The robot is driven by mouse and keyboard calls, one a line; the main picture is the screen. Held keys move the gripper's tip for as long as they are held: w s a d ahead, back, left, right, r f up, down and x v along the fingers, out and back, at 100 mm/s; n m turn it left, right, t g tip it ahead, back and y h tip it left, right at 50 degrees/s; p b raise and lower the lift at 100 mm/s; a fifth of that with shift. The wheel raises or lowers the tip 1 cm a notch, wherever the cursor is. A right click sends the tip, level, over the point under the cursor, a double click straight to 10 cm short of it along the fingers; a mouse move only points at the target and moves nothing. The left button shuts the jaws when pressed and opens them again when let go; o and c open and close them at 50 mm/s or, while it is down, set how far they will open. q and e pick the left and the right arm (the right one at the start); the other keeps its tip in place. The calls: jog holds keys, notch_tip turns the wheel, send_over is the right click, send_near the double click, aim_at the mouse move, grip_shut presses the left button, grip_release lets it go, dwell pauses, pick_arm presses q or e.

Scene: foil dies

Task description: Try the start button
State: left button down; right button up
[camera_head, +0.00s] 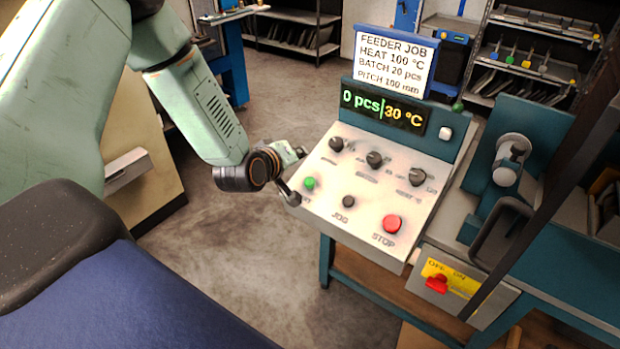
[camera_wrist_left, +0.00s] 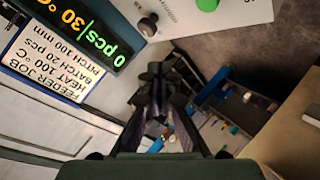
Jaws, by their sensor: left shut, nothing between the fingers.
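The start button is a round green button (camera_head: 310,183) at the left of the white sloped control panel (camera_head: 330,215); its lettering is partly hidden. It also shows at the top edge of the left wrist view (camera_wrist_left: 207,4). My left gripper (camera_head: 294,198) is shut and empty at the panel's left edge, just left of and below the green button in the head view. I cannot tell whether it touches the panel. Its closed dark fingers show in the left wrist view (camera_wrist_left: 154,76). The display (camera_head: 383,106) reads 0 pcs and 30 °C. My right gripper is out of view.
The panel also carries several dark knobs (camera_head: 375,159), a black JOG button (camera_head: 348,201) and a red STOP button (camera_head: 392,223). A red OFF/ON switch (camera_head: 437,284) sits below. A job card (camera_head: 395,61) stands above the display. Open floor (camera_head: 225,240) lies left of the panel.

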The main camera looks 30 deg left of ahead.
pick_arm(q)
jog(key=shift+s+f, duration=0.1)
jog(key=shift+f, duration=0.05)
jog(key=b, duration=0.7)
send_over(310, 183)
jog(key=s, duration=0.2)
jog(key=f, duration=0.6)
jog(key=shift+s+a+f, duration=0.15)
jog(key=shift+a+f, duration=0.15)
jog(key=shift+w+f+b, duration=0.35)
jog(key=shift+f+b, duration=0.5)
jog(key=shift+b, duration=0.1)
jog(key=shift+r, duration=0.1)
jog(key=shift+w+f+b, duration=0.15)
jog(key=shift+f+b, duration=0.2)
jog(key=shift+f, duration=0.1)
